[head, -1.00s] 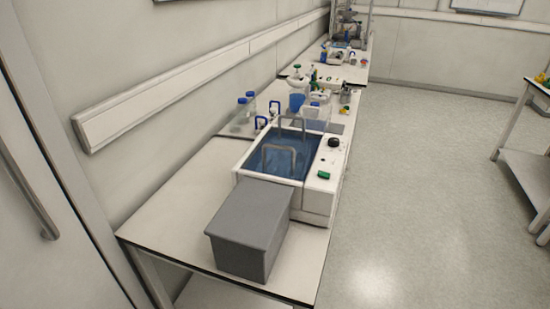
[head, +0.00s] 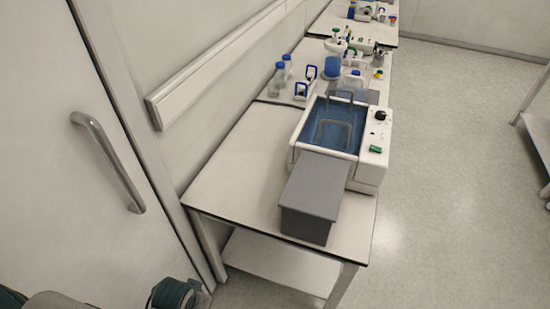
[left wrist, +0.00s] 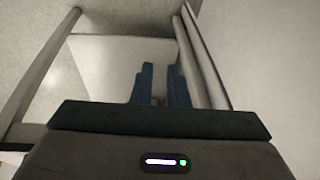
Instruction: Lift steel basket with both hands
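The steel basket's two grey handles, the near handle (head: 333,125) and the far one, rise out of a white water bath (head: 375,160) with a blue interior. The basket's body is hard to make out in the blue water. My left gripper (left wrist: 161,82) shows in the left wrist view with its two dark blue fingers apart and nothing between them. It is away from the basket, over the floor and table legs. Parts of my left arm show at the bottom left of the head view. My right gripper is not in view.
A grey box (head: 312,190) stands against the near side of the bath on the white table (head: 240,165). Blue-capped bottles (head: 278,78) and other labware stand behind. A door with a handle (head: 108,160) is on the left; floor at right is clear.

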